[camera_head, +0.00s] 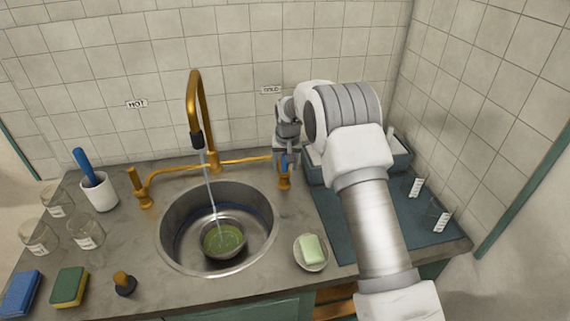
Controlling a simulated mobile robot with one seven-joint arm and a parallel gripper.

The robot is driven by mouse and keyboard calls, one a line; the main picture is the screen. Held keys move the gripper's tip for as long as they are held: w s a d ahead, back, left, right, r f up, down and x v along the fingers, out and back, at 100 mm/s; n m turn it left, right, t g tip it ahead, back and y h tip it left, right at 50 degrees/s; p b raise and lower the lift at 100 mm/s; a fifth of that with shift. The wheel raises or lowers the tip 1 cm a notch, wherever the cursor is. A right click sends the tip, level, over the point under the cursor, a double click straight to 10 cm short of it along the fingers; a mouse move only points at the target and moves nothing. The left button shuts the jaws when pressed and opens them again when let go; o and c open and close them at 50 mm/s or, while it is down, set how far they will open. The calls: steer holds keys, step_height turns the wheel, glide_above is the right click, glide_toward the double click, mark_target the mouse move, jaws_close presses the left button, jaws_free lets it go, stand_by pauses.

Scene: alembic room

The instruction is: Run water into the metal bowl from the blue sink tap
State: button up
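The metal bowl (207,252) stands in the round sink (170,225) and holds greenish liquid. A thin stream of water (211,192) falls into it from the dark nozzle of the brass spout (192,95). The blue sink tap (283,162) is at the right end of the brass pipe, below a wall label; my gripper covers most of it. My gripper (287,158) points down at this tap. Its fingers are small and partly hidden, so I cannot tell whether they are shut on it. The other tap (137,183) is at the left, below the HOT label (136,104).
A soap dish (299,254) with green soap is right of the sink. Glass beakers (85,233), a white cup (99,193), sponges (69,288) and a dark stopper (124,284) are left. A tray (400,160) and dark mat (335,231) lie by my arm.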

steer(key=a+v, duration=0.1)
steer(key=v, duration=1.6)
steer(key=shift+d+r, duration=0.25)
steer(key=shift+d, duration=0.25)
steer(key=w+d+f+n+t+y+b, duration=0.1)
steer(key=d+f+t+b, duration=0.2)
steer(key=f+b, duration=0.3)
steer(key=w+d+f+n+t+b, duration=0.1)
steer(key=w+d+f+t+b, duration=0.1)
steer(key=d+f+t+b, duration=0.35)
steer(key=s+a+f+n+t+y+b, duration=0.1)
steer(key=s+a+n+t+y+b, duration=0.1)
steer(key=s+t+y+b, duration=0.3)
steer(key=s+a+f+n+b, duration=0.1)
steer(key=s+a+f+b, duration=0.15)
steer(key=s, duration=0.55)
steer(key=x, duration=1.1)
steer(key=r+b+x, duration=0.1)
steer(key=x, duration=0.5)
steer(key=shift+w+d, duration=0.2)
steer(key=shift+w, duration=0.15)
